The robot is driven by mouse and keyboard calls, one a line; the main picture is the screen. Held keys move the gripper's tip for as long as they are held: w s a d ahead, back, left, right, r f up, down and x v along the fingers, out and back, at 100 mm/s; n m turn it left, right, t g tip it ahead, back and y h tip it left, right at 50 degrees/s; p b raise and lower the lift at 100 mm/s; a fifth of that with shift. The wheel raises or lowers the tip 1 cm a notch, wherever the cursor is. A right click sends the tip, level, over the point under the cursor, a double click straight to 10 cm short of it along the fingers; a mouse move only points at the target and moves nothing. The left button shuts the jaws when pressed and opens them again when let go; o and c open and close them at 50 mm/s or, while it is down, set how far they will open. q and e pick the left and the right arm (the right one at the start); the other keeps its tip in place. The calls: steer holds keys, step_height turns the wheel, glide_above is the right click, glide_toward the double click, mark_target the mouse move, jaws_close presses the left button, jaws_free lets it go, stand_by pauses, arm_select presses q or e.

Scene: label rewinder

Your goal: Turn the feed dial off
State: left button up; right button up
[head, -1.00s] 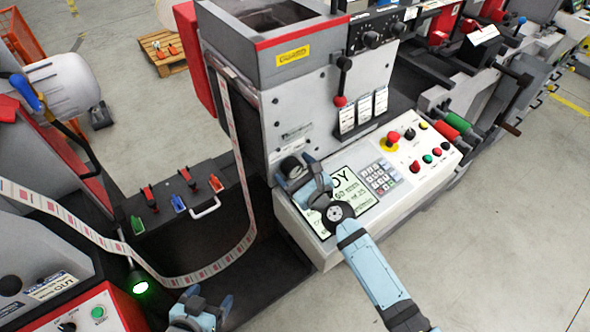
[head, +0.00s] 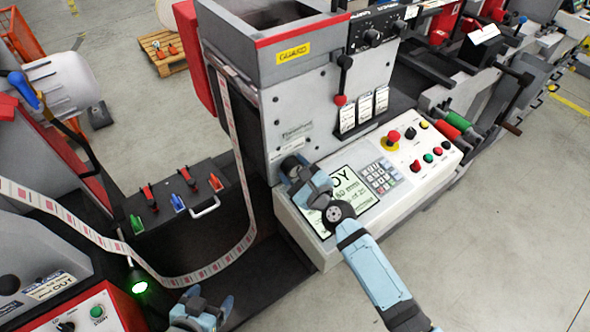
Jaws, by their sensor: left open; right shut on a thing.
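A dark round dial (head: 290,163), which looks like the feed dial, sits at the left end of the grey machine's sloping control panel (head: 425,172). My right gripper (head: 294,170) is shut on it, and its fingers and wrist hide much of the dial, so its pointer and markings cannot be read. My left gripper (head: 208,304) is open and empty at the bottom of the view, low and left of the panel, apart from the dial.
A display screen (head: 349,190), keypad (head: 379,177) and red emergency button (head: 392,136) are on the panel to the right of my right gripper. A printed label web (head: 240,160) hangs in a loop left of the panel, above my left gripper.

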steer(key=n, duration=0.4)
steer(key=shift+f+n, duration=0.1)
steer(key=shift+n, duration=0.2)
stand_by(0.3)
steer(key=o, duration=0.9)
steer(key=b+v, duration=0.2)
steer(key=v, duration=1.2)
steer(key=shift+a, duration=0.1)
